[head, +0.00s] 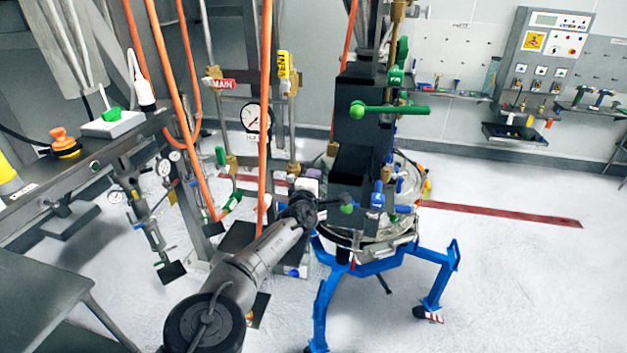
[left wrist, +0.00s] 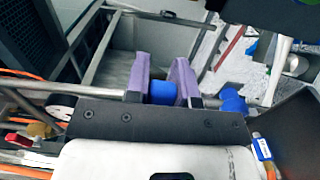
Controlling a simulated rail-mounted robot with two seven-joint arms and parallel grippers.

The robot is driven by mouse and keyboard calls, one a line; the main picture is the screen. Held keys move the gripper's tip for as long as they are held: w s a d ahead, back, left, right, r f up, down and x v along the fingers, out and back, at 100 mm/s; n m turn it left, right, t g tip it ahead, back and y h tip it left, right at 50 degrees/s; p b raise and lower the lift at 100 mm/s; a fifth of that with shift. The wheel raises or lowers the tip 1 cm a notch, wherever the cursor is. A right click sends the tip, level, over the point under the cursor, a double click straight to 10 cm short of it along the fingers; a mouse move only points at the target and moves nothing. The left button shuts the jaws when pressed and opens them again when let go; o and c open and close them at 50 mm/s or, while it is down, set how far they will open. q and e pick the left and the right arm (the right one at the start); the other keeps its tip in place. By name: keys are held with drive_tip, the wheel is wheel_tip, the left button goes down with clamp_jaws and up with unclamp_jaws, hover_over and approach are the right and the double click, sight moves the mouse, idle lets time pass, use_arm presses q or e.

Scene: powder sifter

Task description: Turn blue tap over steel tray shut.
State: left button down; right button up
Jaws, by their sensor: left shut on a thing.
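In the left wrist view the purple fingers of my left gripper (left wrist: 162,80) are closed on a blue tap handle (left wrist: 163,93). A second blue piece (left wrist: 233,101) shows just right of the fingers; whether it is part of the same tap I cannot tell. A grey steel tray (left wrist: 122,66) lies beyond and below the fingers. In the head view my left arm reaches up from the bottom, and my left gripper (head: 309,187) is at the pipework beside the blue-legged stand. The held handle is hidden there. My right gripper is in neither view.
A blue-legged stand (head: 322,300) carries a round steel vessel (head: 398,232). A green lever (head: 395,109) sticks out above it, and a blue tag (head: 377,194) hangs near it. Orange hoses (head: 265,100) and a pressure gauge (head: 256,119) stand close to my arm. Floor at right is clear.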

use_arm(q)
drive_tip(key=shift+f, duration=0.1)
drive_tip(key=c, duration=1)
unclamp_jaws()
drive_tip(key=shift+o, duration=0.2)
